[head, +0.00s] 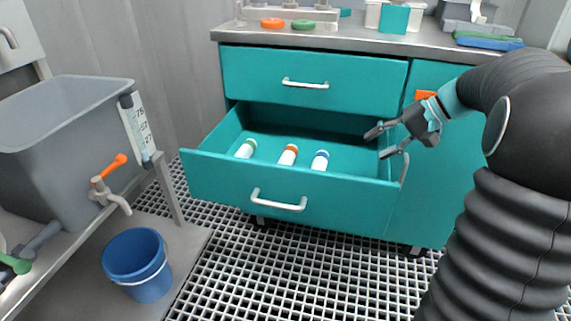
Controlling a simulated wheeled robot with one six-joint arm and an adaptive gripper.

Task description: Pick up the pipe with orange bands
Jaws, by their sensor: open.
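The pipe with orange bands (288,155) is a short white cylinder with an orange band at its upper end. It lies in the open lower drawer (290,202) of the teal cabinet, between a green-banded pipe (245,148) on its left and a blue-banded pipe (320,160) on its right. The drawer front hides its lower end. My gripper (379,144) is open and empty at the right side of the drawer, to the right of all three pipes and apart from them. Its fingers point left.
The closed upper drawer (310,80) is above the open one. The counter (370,42) holds several items. A grey tank (65,140) with an orange-handled tap (108,180) and a blue bucket (138,265) stand at left. Grating floor (300,270) is clear in front.

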